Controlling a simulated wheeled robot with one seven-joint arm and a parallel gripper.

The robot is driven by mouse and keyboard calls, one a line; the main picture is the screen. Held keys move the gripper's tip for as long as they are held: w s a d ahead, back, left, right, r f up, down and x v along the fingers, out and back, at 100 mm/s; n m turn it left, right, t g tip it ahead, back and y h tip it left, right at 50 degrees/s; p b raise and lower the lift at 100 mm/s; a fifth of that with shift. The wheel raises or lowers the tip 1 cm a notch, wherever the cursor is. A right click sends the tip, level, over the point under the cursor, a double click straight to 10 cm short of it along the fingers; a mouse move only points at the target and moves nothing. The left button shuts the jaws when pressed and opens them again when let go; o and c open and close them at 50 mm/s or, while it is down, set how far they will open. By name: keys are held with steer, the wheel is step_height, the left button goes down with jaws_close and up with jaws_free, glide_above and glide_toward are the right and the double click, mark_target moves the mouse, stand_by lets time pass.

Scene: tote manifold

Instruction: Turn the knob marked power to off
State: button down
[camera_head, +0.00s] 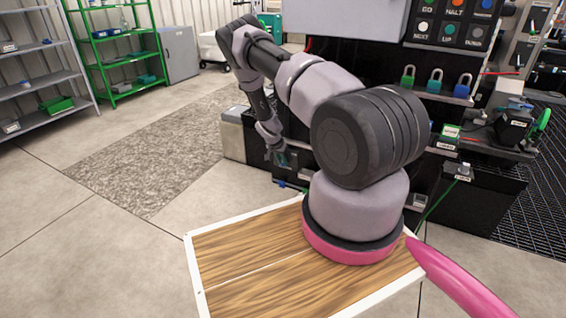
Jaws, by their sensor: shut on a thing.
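My gripper (285,159) points down at the left front of the black cabinet (481,201), small and partly dark against it. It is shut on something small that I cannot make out. A bit of teal shows at its tips. I cannot pick out a knob marked power; my arm covers much of the cabinet's front. I cannot tell whether the thing in the jaws is that knob.
A button panel (454,22) with labelled, coloured buttons stands above a row of padlocks (435,80). Green shelves (118,63) and grey shelves (36,86) stand at the left. The floor around the mottled grey mat (160,145) is clear.

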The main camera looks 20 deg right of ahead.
steer(key=g+h, duration=0.1)
steer(key=n+g+h, duration=0.1)
steer(key=g, duration=0.1)
steer(key=shift+w+a+f+h, duration=0.1)
steer(key=shift+w+a+h, duration=0.1)
steer(key=shift+w+h, duration=0.15)
steer(key=shift+n+g+h, duration=0.4)
steer(key=shift+g+h, duration=0.85)
steer(key=shift+g, duration=0.25)
steer(key=shift+f, duration=0.1)
steer(key=c, duration=0.8)
jaws_free()
steer(key=shift+a, duration=0.1)
steer(key=v, duration=1)
steer(key=shift+w+a, duration=0.1)
steer(key=shift+a, duration=0.1)
